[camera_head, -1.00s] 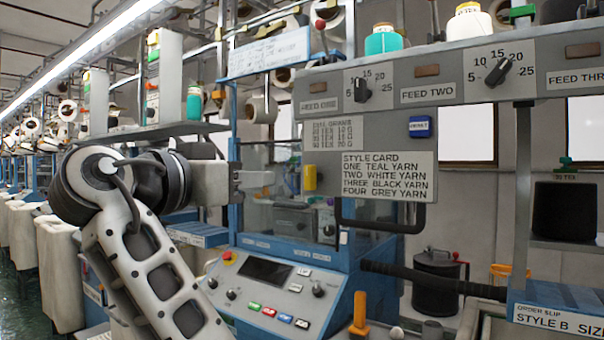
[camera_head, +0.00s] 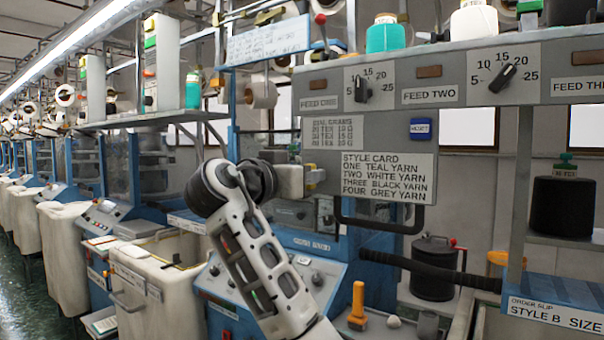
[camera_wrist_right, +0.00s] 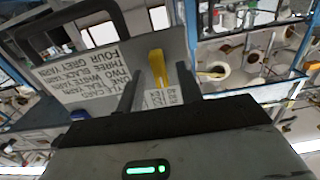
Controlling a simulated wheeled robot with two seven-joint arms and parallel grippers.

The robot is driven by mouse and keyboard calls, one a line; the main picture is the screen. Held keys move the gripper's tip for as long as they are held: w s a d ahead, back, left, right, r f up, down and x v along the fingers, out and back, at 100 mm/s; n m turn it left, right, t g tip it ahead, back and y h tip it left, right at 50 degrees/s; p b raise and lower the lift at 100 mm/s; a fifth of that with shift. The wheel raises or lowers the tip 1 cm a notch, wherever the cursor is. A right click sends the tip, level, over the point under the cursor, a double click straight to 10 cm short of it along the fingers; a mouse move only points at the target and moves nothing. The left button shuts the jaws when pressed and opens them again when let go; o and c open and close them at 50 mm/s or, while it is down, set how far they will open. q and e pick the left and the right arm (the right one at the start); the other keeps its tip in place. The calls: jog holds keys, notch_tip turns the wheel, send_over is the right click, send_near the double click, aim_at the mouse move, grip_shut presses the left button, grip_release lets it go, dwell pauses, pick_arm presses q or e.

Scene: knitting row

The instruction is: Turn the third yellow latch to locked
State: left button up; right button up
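One yellow latch (camera_wrist_right: 157,68) shows in the right wrist view, upright in that picture on the grey panel (camera_wrist_right: 90,70) that bears the style card. My right gripper (camera_wrist_right: 158,76) is open. Its two dark fingers stand on either side of the latch, with a gap on both sides; I cannot tell how far the tips reach along it. My left gripper is not in view. No other yellow latch can be made out.
A black handle bar (camera_head: 385,226) sticks out below the style card. A blue button (camera_head: 420,129) is on the panel. A control console (camera_head: 320,275) is below my arm, with an orange-handled tool (camera_head: 357,305) nearby. White bins (camera_head: 150,290) stand at left.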

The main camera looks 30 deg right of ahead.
grip_shut()
